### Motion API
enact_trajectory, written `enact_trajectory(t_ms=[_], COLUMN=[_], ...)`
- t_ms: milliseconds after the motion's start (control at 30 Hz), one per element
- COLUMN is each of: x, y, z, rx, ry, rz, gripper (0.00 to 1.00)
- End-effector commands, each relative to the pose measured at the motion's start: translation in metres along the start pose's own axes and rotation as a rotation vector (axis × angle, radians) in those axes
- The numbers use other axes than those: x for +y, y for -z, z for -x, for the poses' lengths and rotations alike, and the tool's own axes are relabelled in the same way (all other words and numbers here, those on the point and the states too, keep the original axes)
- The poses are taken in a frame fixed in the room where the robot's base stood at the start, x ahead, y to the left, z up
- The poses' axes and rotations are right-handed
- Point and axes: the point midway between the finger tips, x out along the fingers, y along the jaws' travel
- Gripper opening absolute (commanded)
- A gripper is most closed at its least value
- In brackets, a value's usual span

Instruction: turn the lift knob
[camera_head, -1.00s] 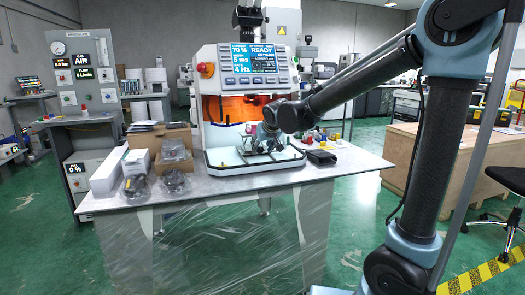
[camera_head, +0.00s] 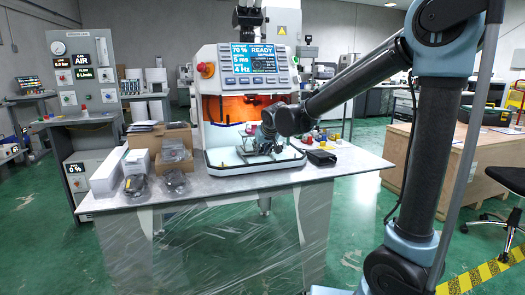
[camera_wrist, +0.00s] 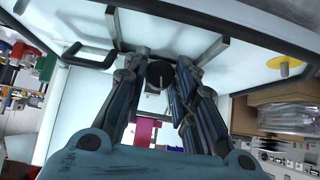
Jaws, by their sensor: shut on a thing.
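The lift knob (camera_wrist: 160,75) is dark and round with a pale line on its face. In the wrist view it sits between the two fingertips of my gripper (camera_wrist: 160,82), which are closed on its sides. In the head view my gripper (camera_head: 262,143) is low at the front of the white laser machine (camera_head: 209,110), over its base. The knob cannot be made out there, as my gripper and arm cover that spot.
A yellow disc (camera_wrist: 284,66) is to the right in the wrist view, and a dark bar handle (camera_wrist: 88,55) to the left. Open cardboard boxes (camera_head: 170,140) and bagged parts stand left of the machine. A black pouch (camera_head: 321,158) lies right of it.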

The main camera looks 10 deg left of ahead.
Motion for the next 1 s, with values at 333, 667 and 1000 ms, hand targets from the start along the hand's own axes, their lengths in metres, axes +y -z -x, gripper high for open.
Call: enact_trajectory(t_ms=[333, 667, 1000], x=[-0.0011, 0.0002, -0.0005], y=[-0.0008, -0.0004, -0.0003], z=[-0.0003, -0.0004, -0.0003], rx=[-0.002, -0.001, -0.001], ry=[-0.117, -0.15, -0.148], rz=[0.115, 0.143, 0.143], gripper=[0.02, 0.02, 0.46])
